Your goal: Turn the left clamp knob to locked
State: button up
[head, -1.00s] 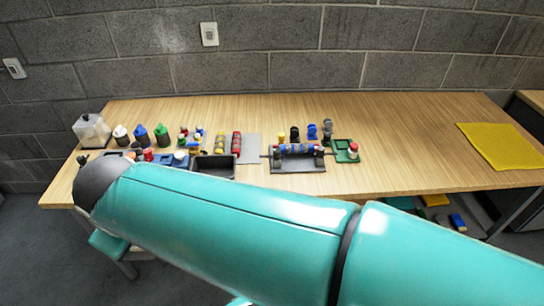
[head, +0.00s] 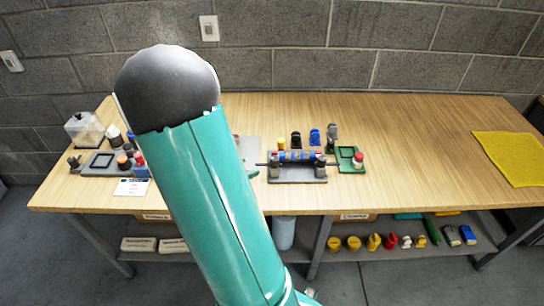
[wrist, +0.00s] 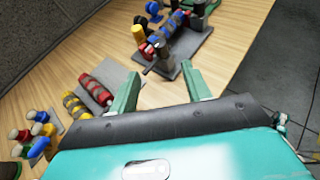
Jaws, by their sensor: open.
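The dark clamp fixture (head: 297,180) stands on the bench right of my arm in the head view, with a blue banded roller (head: 299,156) lying across it. A clamp post (head: 275,166) stands at its left end and another (head: 320,166) at its right end. I cannot read the left knob's setting. In the wrist view the fixture (wrist: 183,50) is at the top middle, beyond the fingertips. My gripper (wrist: 162,85) is open and empty, apart from the fixture.
A grey mat with red (wrist: 95,88) and yellow (wrist: 76,106) rollers lies left of the fixture in the wrist view. Several coloured pegs stand behind the fixture. A green tray (head: 350,158) is at its right. Bare wood lies between there and the yellow mat (head: 508,157).

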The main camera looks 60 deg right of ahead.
aim_at(273, 160)
jog(key=x, duration=1.4)
jog(key=shift+w, duration=0.1)
jog(key=c, duration=1)
